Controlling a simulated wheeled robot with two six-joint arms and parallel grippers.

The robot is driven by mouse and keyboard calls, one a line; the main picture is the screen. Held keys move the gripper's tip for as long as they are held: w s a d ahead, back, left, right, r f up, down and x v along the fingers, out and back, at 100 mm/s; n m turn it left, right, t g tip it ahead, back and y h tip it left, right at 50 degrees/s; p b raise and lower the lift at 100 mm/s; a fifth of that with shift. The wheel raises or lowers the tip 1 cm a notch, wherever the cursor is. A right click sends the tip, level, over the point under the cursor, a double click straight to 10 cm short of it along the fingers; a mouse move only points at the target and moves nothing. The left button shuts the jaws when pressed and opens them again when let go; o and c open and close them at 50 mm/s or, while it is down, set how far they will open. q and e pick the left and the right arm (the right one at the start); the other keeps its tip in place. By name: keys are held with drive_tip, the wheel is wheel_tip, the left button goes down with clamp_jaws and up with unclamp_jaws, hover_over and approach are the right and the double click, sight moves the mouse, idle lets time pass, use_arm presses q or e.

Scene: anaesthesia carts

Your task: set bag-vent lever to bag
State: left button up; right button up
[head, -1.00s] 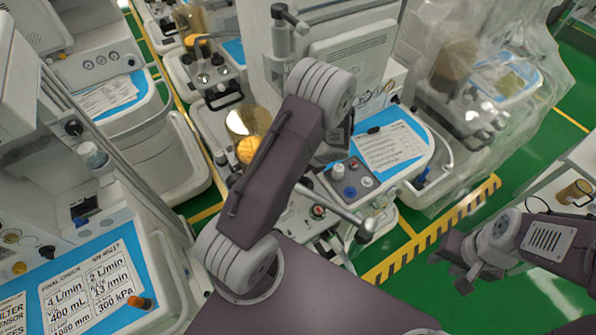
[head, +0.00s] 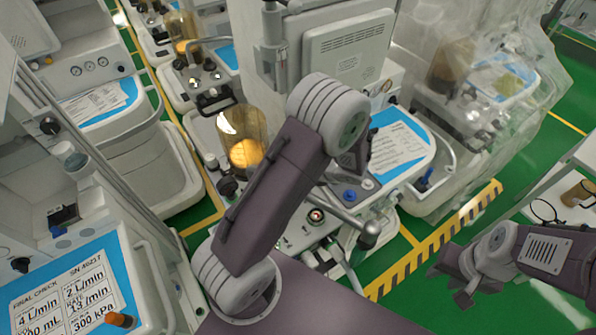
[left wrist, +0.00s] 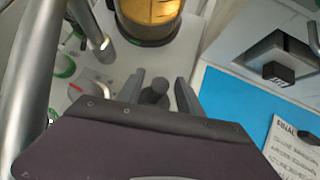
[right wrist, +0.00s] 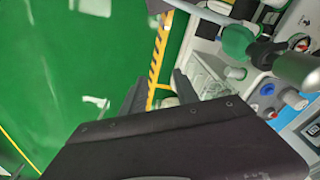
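In the left wrist view my left gripper (left wrist: 158,82) is open, its two fingers apart on either side of a dark upright knob or lever (left wrist: 154,95). Whether the fingers touch it, and whether it is the bag-vent lever, I cannot tell. Its lower part is hidden by my gripper body. In the head view my left arm covers this spot and the left gripper is hidden. My right gripper (head: 455,278) is open and empty over the green floor, at the right; its spread fingers also show in the right wrist view (right wrist: 158,90).
An amber canister (head: 243,150) stands just beyond my left arm; it also shows in the left wrist view (left wrist: 150,22). A thick metal tube (left wrist: 90,25) runs close by on the left. A plastic-covered cart (head: 470,100) stands at the right. Green floor (head: 425,215) is free.

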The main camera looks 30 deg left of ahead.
use_arm(q)
drive_tip(key=v, duration=0.9)
drive_tip(key=shift+p, duration=0.4)
